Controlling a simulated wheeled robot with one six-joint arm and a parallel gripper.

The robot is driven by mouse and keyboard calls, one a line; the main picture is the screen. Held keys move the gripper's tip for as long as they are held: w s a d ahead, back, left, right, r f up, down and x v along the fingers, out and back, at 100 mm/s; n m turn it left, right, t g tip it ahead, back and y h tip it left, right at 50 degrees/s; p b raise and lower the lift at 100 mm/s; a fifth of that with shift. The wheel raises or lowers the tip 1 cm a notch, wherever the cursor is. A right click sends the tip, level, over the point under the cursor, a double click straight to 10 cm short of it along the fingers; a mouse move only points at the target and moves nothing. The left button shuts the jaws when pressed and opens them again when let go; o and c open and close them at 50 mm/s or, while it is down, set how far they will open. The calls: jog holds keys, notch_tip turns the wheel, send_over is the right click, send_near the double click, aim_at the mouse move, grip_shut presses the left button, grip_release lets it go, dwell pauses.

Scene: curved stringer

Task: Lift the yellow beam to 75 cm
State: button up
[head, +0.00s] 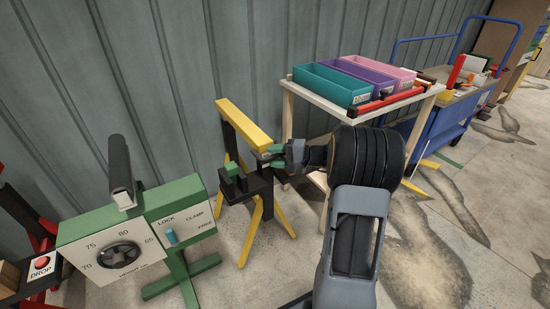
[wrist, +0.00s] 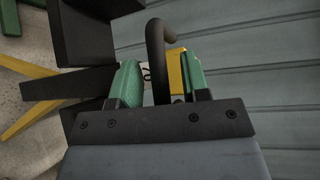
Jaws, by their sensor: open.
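The yellow beam (head: 245,118) slopes across the top of a dark stand (head: 234,150) with yellow legs, beside the grey wall. My gripper (head: 267,156) is at the beam's near right end. In the wrist view my gripper (wrist: 161,80) is open. A bent dark rod (wrist: 157,50) and part of the yellow beam (wrist: 175,72) show between its green pads, the beam close to the right pad. Contact cannot be told.
A wooden table (head: 340,108) with teal, purple and pink bins stands right of the stand. A blue cart (head: 437,127) is behind it. A red DROP button (head: 41,263) is at lower left. Stained concrete floor (head: 430,235) is open at right.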

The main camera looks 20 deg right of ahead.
grip_shut()
dwell(0.4)
